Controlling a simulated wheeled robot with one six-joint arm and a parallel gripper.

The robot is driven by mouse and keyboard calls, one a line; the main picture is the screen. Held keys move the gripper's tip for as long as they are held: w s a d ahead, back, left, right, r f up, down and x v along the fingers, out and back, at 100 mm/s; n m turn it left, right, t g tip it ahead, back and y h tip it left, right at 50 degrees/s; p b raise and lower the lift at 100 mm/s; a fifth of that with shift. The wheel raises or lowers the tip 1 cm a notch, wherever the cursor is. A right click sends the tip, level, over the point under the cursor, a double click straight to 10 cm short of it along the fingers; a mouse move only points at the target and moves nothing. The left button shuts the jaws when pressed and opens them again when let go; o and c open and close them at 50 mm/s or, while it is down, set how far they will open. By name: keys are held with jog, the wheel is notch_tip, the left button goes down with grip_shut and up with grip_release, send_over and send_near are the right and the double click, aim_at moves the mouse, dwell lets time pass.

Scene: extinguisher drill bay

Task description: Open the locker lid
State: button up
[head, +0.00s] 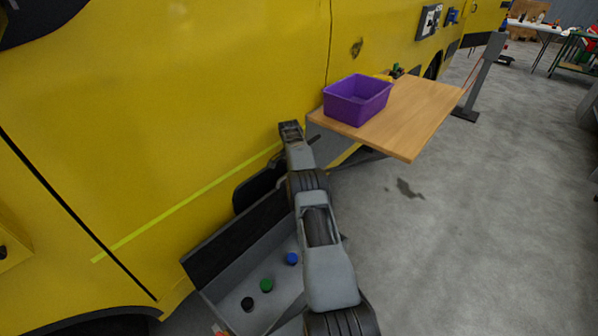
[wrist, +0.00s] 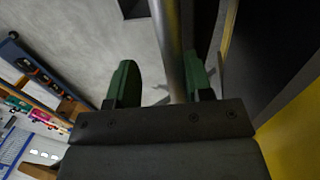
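My gripper (head: 290,130) is at the far end of my arm, beside the yellow vehicle's side and near the left end of the wooden table. In the wrist view its two green fingers (wrist: 162,88) stand apart. A grey metal bar (wrist: 168,40) runs through the gap between them; I cannot tell whether it touches either finger. I cannot pick out the locker lid with certainty. A grey box-like unit (head: 228,285) with a dark sloped panel (head: 235,240) and black, green and blue knobs is low beside my arm, partly hidden by it.
The yellow vehicle (head: 180,90) fills the left. The wooden table (head: 410,115) carries a purple bin (head: 358,100) and juts out right of my gripper. A grey post (head: 484,75) stands beyond it. The concrete floor on the right (head: 480,220) is clear.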

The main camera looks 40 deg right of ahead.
jog(key=s+a+r, duration=0.3)
jog(key=s+r, duration=0.3)
jog(key=s+a+r+b, duration=0.1)
jog(key=s+a+r, duration=0.2)
jog(key=s+r, duration=0.3)
jog(key=shift+s+r, duration=0.35)
jog(key=shift+r, duration=0.05)
dwell(0.3)
